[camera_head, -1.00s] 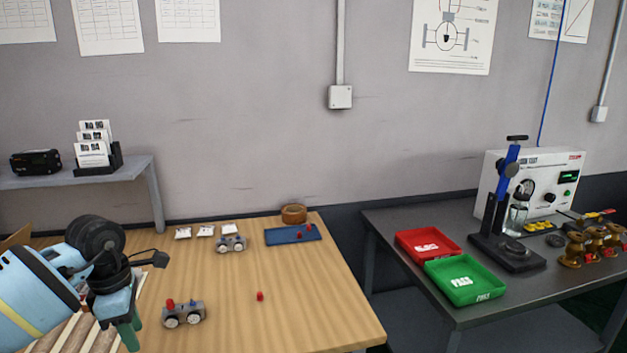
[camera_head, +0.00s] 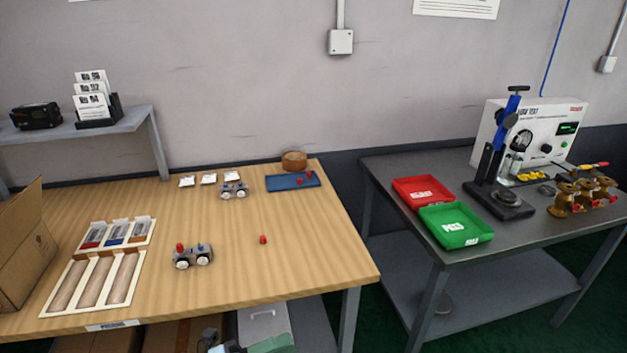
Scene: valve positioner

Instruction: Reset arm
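Only a small part of my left gripper (camera_head: 226,347) shows at the bottom edge, below the front edge of the wooden table (camera_head: 330,270). Its fingertips cannot be made out, so I cannot tell whether it is open or shut. My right gripper is not in view. No part of either arm is over the tabletop.
On the table are a grey block with red and blue knobs (camera_head: 192,256), a red piece (camera_head: 263,239), a blue tray (camera_head: 292,181), a wooden rack (camera_head: 72,312) and a cardboard box (camera_head: 22,250). Red (camera_head: 423,190) and green (camera_head: 455,226) trays lie on the dark bench.

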